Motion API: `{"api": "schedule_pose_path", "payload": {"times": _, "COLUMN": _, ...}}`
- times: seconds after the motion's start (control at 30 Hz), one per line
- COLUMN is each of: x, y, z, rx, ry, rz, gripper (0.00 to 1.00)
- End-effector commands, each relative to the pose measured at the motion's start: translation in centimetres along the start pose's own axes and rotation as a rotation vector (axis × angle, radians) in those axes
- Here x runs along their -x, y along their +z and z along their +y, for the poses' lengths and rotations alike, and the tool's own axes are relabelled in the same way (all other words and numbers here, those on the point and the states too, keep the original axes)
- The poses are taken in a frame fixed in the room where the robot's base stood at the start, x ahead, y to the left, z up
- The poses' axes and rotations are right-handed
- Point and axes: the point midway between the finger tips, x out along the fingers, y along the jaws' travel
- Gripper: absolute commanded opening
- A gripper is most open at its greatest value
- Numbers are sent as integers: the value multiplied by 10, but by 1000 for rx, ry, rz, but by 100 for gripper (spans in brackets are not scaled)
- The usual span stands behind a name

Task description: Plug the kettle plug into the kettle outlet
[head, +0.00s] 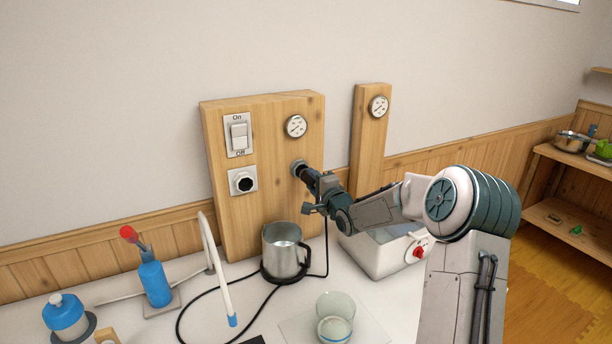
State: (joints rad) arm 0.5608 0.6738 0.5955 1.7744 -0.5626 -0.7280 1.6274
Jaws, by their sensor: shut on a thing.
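My gripper (318,185) is in front of the right half of a wooden board, shut on the kettle plug (308,174). The plug is dark and cylindrical, with a grey round end towards the board; I cannot tell whether it touches the wood. A black cord (327,248) hangs below the gripper and runs to the metal kettle (285,250), which stands on a dark base on the counter. The kettle outlet (243,181), a black round socket on a white plate, is on the board left of the plug, apart from it. My gripper's fingertips are partly hidden.
An On/Off switch (239,135) is above the outlet, and a gauge (296,126) is above the plug. A white box (385,258) with a red knob stands under my arm. A glass jar (335,318), white spout (216,268) and blue bottle (154,284) stand on the counter.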

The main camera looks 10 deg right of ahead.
Motion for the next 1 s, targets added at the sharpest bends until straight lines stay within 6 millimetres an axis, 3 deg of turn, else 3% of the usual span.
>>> {"api": "schedule_pose_path", "payload": {"times": 0.6, "x": 58, "y": -1, "z": -1, "rx": 0, "ry": -1, "rz": 1, "gripper": 10}}
{"api": "schedule_pose_path", "payload": {"times": 1.0, "x": 61, "y": 0, "z": 0, "rx": 0, "ry": -1, "rz": 0, "gripper": 10}}
